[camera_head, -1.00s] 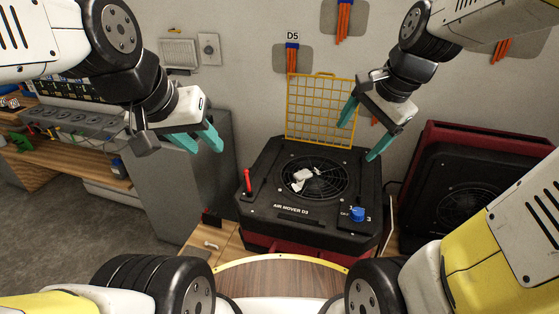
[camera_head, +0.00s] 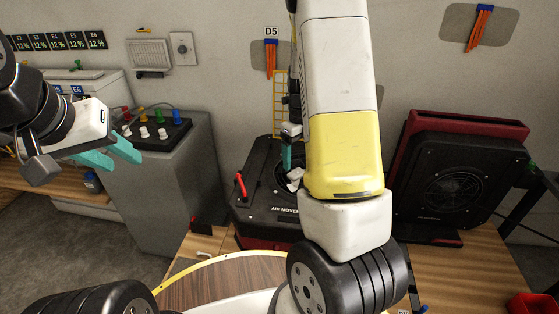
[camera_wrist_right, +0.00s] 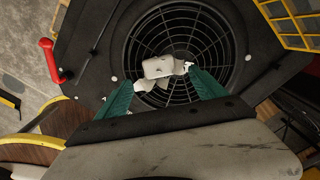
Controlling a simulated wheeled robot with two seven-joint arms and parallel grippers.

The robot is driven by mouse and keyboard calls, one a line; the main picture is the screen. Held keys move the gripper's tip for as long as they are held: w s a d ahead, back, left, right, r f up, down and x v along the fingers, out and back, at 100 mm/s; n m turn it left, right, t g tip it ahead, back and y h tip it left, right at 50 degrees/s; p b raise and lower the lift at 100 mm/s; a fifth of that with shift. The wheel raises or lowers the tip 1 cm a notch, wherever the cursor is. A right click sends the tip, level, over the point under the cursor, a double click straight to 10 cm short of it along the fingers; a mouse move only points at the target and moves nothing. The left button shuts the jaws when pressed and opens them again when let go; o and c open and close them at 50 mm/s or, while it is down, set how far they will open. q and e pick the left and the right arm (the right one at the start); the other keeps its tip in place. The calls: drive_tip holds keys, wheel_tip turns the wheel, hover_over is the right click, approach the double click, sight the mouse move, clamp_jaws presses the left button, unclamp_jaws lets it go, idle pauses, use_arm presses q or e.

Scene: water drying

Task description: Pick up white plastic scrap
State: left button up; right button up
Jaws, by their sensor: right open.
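The white plastic scrap (camera_head: 294,180) lies on the round black fan grille of the air mover. In the right wrist view the scrap (camera_wrist_right: 158,68) is a pale block with smaller ragged white bits around it. My right gripper (camera_wrist_right: 160,78) is open, its teal fingers on either side of the scrap; whether they touch the side bits I cannot tell. In the head view only part of one right finger shows, by the scrap, and my forearm hides much of the air mover (camera_head: 258,205). My left gripper (camera_head: 125,164) is open and empty at the far left.
A red lever (camera_head: 240,185) stands up on the air mover's left side. A yellow wire grid (camera_head: 280,95) rises behind it. A grey cabinet (camera_head: 165,190) stands left, and a second black and red blower (camera_head: 455,175) stands right on the wooden bench (camera_head: 460,265).

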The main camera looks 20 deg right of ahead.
sight(297, 173)
wheel_tip(297, 173, down, 6)
drive_tip(key=shift+a+r, duration=0.1)
drive_tip(key=shift+r, duration=0.1)
drive_tip(key=c, duration=1.4)
